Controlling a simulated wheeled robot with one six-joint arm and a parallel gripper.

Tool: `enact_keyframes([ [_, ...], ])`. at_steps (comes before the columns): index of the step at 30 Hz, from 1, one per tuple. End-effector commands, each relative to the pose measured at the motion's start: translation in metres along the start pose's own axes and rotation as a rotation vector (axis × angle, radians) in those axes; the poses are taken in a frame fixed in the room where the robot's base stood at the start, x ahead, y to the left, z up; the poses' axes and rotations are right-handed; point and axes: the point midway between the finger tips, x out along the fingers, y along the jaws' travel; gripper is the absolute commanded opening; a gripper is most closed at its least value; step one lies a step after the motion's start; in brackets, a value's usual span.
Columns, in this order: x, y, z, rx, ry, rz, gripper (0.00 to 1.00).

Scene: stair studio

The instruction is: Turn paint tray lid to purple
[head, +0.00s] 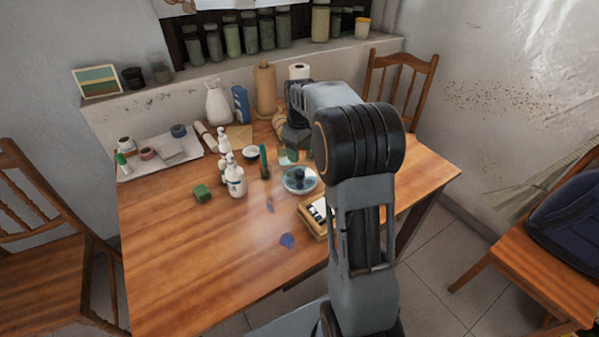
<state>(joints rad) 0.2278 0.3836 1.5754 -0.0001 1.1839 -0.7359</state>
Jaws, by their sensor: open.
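The paint tray (289,187) is a small round, pale blue-grey dish on the wooden table, right of its middle. A dark knob-like part (299,174) stands at its centre, on what looks like the lid. The colour that the lid is turned to is too small to read, and I cannot make out purple on it. My gripper (291,147) is open behind the tray, above the far part of the table. It is apart from the tray in the picture. My arm partly hides it, and its fingertips are hard to make out.
Paper rolls (265,90) stand behind. The table's front left (190,265) is clear.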

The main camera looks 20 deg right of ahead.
Motion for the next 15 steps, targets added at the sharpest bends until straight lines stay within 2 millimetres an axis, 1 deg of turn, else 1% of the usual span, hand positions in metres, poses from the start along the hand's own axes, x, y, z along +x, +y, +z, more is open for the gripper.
enact_keyframes([
  [1, 0.012, -0.001, 0.0, 0.0, -0.003, -0.003, 0.59],
  [6, 0.043, -0.001, 0.0, 0.001, -0.002, -0.002, 0.59],
  [10, 0.062, -0.001, 0.0, 0.001, -0.002, -0.002, 0.59],
  [15, 0.077, 0.0, 0.0, 0.001, 0.0, 0.0, 0.59],
])
